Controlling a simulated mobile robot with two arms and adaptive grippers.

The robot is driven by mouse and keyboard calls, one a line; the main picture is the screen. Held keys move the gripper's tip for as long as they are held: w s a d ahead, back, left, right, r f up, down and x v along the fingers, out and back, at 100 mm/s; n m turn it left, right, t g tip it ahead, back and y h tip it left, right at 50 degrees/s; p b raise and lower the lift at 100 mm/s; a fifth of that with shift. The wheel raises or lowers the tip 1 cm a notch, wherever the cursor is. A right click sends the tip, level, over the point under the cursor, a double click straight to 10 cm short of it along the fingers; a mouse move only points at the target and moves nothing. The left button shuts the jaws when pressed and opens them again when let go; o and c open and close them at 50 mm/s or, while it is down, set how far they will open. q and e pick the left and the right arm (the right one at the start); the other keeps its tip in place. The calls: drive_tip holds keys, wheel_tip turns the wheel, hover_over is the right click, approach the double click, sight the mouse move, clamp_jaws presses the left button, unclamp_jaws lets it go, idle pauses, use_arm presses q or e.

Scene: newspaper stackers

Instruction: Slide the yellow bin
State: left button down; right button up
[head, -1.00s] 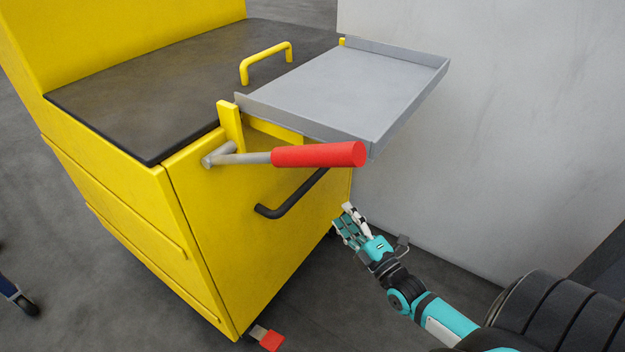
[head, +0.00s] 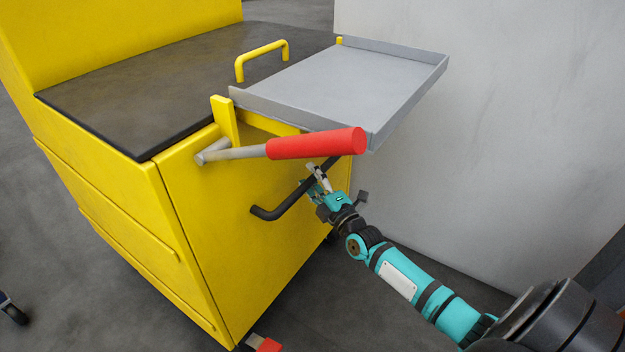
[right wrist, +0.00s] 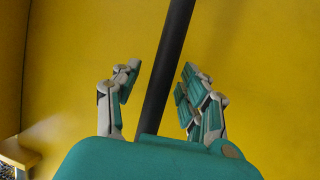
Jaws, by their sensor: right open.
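The yellow bin (head: 215,225) is a large cart-like box with a dark top, filling the left and middle of the head view. A black bar handle (head: 284,205) slants across its front face below the red grip. My right gripper (head: 314,180) is at the upper right end of this handle. In the right wrist view the open fingers (right wrist: 157,88) stand on either side of the black handle (right wrist: 167,70), with gaps to it, against the yellow face (right wrist: 255,60). Whether the handle lies fully between the fingertips in depth is hard to tell. My left gripper is not in view.
A red-gripped lever (head: 317,144) juts out just above my right gripper. A grey tray (head: 345,85) extends from the bin's right side over that area. A pale wall (head: 480,130) stands behind at right. A red pedal (head: 266,344) is low at the front.

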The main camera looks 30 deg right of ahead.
clamp_jaws()
idle(0.4)
